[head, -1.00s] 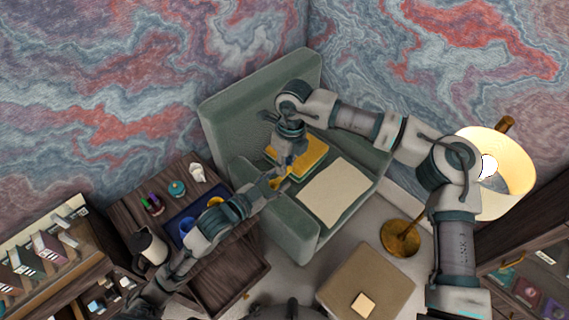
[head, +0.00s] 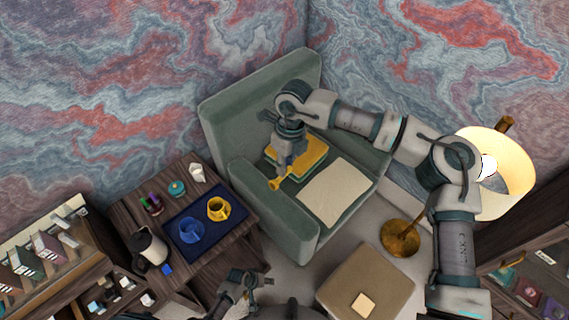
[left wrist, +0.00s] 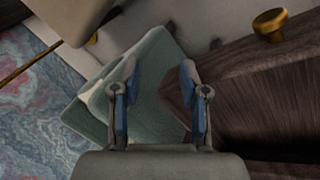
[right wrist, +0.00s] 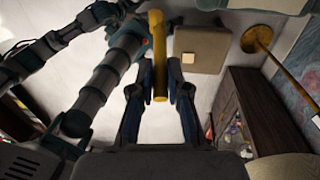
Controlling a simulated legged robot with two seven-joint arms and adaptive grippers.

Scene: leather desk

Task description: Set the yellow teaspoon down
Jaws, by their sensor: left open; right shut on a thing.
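The yellow teaspoon (head: 274,184) is in my right gripper (head: 284,174), over the near side of the green armchair. In the right wrist view the spoon's yellow length (right wrist: 159,60) stands between the two fingers of the right gripper (right wrist: 174,75), which is shut on it. My left gripper (head: 262,280) is open and empty, low in the head view, in front of the side table. In the left wrist view the fingers of the left gripper (left wrist: 158,75) stand apart with nothing between them.
A dark blue tray (head: 237,232) on the wooden table (head: 132,203) holds a yellow cup (head: 217,208) and a blue cup (head: 191,230). A jug (head: 149,245) stands left of it. The armchair (head: 225,115) bears a yellow-topped stack (head: 312,153) and a cream cloth (head: 335,192).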

